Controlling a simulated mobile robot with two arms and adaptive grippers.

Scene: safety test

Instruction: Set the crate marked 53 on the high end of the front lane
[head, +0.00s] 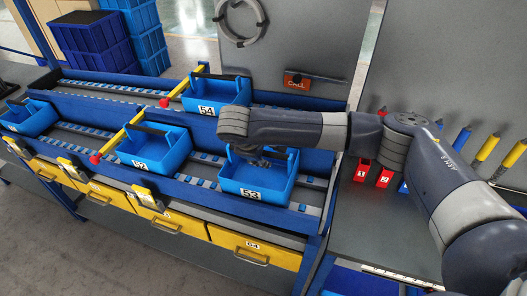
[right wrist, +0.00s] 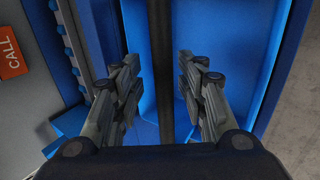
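The blue crate marked 53 (head: 252,190) sits upright at the right part of the front lane (head: 305,195), its number facing front. My right gripper (head: 262,158) reaches down over its back part, and the arm hides some of the rim. Gaps show on both sides of the bar. Which lane end is higher is hard to tell. My left gripper is not in view.
Another blue crate (head: 150,160) stands left of crate 53, and one more (head: 28,117) at the far left. Crate 54 (head: 215,95) is on the back lane. Yellow bars with red knobs (head: 95,158) cross the lanes.

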